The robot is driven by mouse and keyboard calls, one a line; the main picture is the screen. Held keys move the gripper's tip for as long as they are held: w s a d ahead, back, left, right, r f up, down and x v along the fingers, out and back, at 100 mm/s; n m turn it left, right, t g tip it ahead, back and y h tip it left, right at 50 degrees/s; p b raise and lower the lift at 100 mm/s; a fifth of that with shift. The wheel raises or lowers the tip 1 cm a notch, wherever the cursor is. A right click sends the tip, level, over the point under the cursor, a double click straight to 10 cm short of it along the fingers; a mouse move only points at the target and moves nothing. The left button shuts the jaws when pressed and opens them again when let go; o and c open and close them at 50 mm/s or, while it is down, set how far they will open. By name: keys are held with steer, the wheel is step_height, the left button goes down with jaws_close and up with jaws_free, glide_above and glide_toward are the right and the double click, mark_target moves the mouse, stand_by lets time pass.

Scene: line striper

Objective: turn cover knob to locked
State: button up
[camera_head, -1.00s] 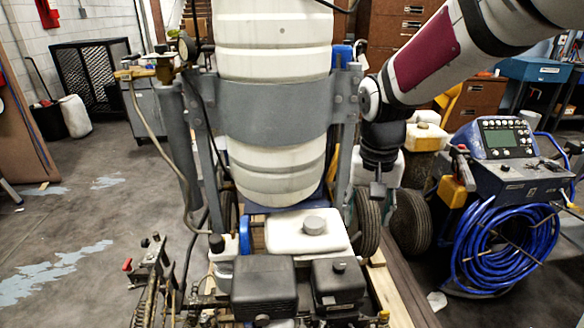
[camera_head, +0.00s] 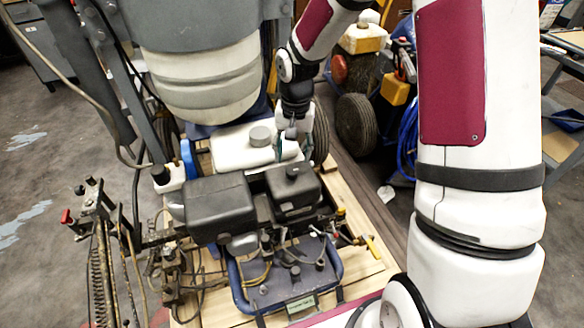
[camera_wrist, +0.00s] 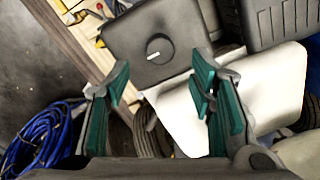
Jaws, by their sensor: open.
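The cover knob is a small round dark knob (camera_wrist: 158,50) with a pale line across it, on top of a black box-shaped cover (camera_wrist: 125,38). The line runs slightly tilted from horizontal in the wrist view. In the head view the knob (camera_head: 292,172) sits on the right-hand black cover (camera_head: 293,196). My gripper (camera_wrist: 160,76) is open and empty, its green-padded fingers apart on either side below the knob in the wrist view. In the head view my gripper (camera_head: 291,147) is just behind the cover, near the white tank. No contact with the knob shows.
A white tank (camera_head: 232,150) with a grey cap stands behind the covers. A second black cover (camera_head: 215,207) is to the left. The machine stands on a wooden pallet (camera_head: 372,258). A coiled blue hose (camera_wrist: 40,138) lies beside it.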

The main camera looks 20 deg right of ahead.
mark_target(292, 170)
step_height(292, 170, down, 6)
steer(key=shift+a+r+b, duration=0.1)
steer(key=shift+b, duration=0.35)
steer(key=c, duration=1.2)
